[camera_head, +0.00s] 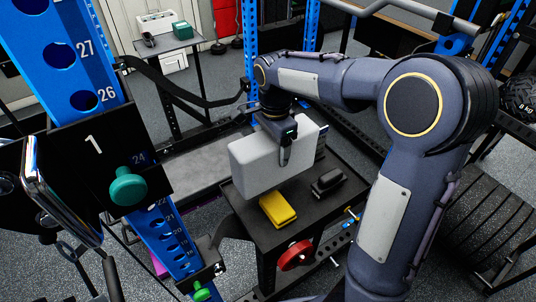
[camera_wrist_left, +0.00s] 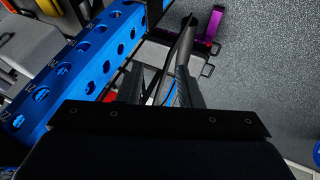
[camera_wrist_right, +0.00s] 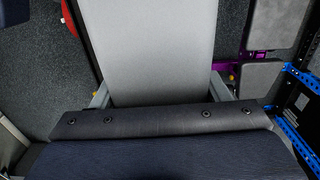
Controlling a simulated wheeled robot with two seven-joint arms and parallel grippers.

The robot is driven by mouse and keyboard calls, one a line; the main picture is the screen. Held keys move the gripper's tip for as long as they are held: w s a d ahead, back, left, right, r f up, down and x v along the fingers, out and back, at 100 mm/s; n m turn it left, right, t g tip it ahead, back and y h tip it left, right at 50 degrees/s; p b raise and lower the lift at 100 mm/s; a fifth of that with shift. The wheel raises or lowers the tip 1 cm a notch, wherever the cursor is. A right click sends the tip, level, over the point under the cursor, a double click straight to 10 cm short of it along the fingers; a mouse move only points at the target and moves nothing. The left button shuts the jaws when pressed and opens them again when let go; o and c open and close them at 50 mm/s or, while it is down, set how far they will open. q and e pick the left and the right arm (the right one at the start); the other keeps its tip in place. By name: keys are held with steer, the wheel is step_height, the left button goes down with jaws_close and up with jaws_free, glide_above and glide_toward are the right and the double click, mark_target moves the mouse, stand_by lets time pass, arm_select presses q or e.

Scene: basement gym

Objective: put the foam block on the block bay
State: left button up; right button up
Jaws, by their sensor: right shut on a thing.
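The foam block (camera_head: 262,163) is a large light-grey box, in the head view in the air above a small black table, a little tilted. My right gripper (camera_head: 284,150) is shut on it from above. In the right wrist view the grey block (camera_wrist_right: 160,45) lies between the two fingers and fills the middle. My left gripper (camera_wrist_left: 162,88) shows in the left wrist view, fingers apart and no held thing clear between them; a dark bar lies beyond. I cannot tell for certain which surface is the block bay; the black table top (camera_head: 240,203) is partly hidden by the block.
A yellow block (camera_head: 278,210) and a black object (camera_head: 328,181) lie on the table top. A blue rack post (camera_head: 85,60) with a green knob (camera_head: 128,186) stands at the left. A red disc (camera_head: 295,255) is at the table's front. Weight plates (camera_head: 490,225) stand at right.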

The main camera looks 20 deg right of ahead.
steer(key=shift+w+a+f, duration=0.2)
steer(key=shift+w+f, duration=0.3)
steer(key=shift+f, duration=0.1)
steer(key=shift+w+a+f, duration=0.2)
steer(key=shift+w+f, duration=0.25)
steer(key=shift+f, duration=0.15)
steer(key=shift+w+f, duration=0.15)
steer(key=shift+f, duration=1.6)
steer(key=shift+f, duration=0.2)
steer(key=o, duration=1.1)
steer(key=shift+r, duration=0.1)
